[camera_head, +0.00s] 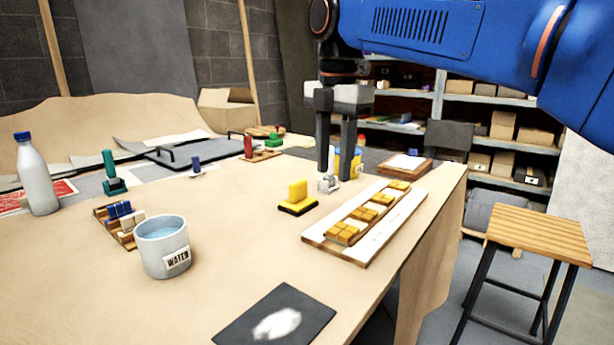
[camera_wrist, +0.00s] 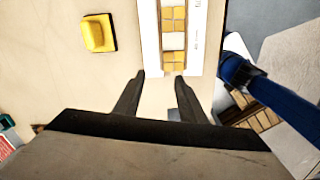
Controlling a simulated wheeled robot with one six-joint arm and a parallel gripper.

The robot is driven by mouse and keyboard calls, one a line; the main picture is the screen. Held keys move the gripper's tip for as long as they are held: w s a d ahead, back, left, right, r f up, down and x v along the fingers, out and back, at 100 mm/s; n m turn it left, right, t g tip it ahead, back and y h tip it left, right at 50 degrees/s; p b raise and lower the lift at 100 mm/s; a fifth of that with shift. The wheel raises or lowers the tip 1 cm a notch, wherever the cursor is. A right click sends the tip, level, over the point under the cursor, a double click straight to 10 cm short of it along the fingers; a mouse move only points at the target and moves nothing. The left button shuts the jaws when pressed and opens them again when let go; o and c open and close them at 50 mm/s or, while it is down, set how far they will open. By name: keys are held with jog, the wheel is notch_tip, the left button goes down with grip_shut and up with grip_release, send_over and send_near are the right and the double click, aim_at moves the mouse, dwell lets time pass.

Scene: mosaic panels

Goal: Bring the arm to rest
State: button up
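My gripper (camera_head: 335,174) hangs fingers down over the right part of the workbench. Its two dark fingers are apart, and the gap between them looks empty in the wrist view (camera_wrist: 160,82). In the head view the blue arm reaches in from the upper right. The mosaic panel (camera_head: 323,238), a white strip with yellow tiles, lies to the right of the gripper and nearer the front. It also shows ahead of the fingertips in the wrist view (camera_wrist: 151,45). A small whitish item (camera_head: 328,184) shows by the fingertips, partly hidden; I cannot tell if they touch.
A yellow stamp-like block (camera_head: 298,193) stands left of the panel. A water cup (camera_head: 163,252), a bottle (camera_head: 37,180), a tile rack (camera_head: 128,238) and a dark sheet (camera_head: 240,325) are on the workbench (camera_head: 235,240). A wooden stool (camera_head: 535,230) stands right of it.

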jog(key=s+d+f+m+t, duration=0.2)
jog(key=s+d+f+m, duration=0.8)
jog(key=d+f+m, duration=0.2)
jog(key=s+d+f+m+t, duration=0.2)
jog(key=s+d+f+m, duration=0.8)
jog(key=f, duration=0.7)
jog(key=d+m, duration=0.2)
jog(key=m, duration=0.2)
jog(key=shift+f, duration=0.3)
